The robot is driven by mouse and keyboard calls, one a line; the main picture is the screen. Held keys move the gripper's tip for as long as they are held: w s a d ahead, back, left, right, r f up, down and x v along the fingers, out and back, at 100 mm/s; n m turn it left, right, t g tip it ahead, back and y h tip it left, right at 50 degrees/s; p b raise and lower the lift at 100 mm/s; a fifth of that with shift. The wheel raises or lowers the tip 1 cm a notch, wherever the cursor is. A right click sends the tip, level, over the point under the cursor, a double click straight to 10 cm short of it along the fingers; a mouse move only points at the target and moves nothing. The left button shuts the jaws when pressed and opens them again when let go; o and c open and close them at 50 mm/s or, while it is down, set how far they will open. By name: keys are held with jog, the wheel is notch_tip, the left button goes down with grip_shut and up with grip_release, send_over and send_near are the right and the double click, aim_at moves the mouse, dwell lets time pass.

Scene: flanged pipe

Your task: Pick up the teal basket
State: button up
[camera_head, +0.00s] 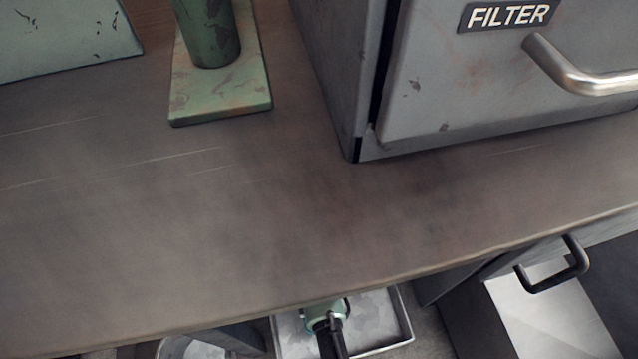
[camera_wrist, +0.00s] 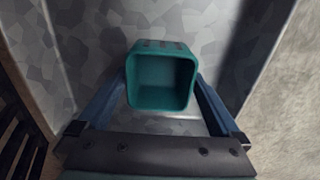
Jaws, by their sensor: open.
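The teal basket (camera_wrist: 160,98) is a small square open-topped container in the middle of the wrist view, and its inside looks empty. It rests in a grey mottled metal tray (camera_wrist: 190,22). My gripper (camera_wrist: 163,92) is open, with one blue finger on each side of the basket. I cannot tell whether either finger touches it. In the head view a small teal piece, likely the basket, shows (camera_head: 322,313) in the tray below the bench edge, partly hidden by a dark part of my arm.
A worn metal bench (camera_head: 230,220) spans the head view above the tray. On it stand a grey cabinet labelled FILTER (camera_head: 440,100) and a green pipe stand (camera_head: 220,95). An open drawer (camera_head: 545,310) with a dark handle juts out at lower right. The tray's raised walls surround the basket.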

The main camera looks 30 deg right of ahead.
jog(key=shift+f, duration=0.2)
jog(key=c, duration=1)
jog(key=shift+r, duration=0.1)
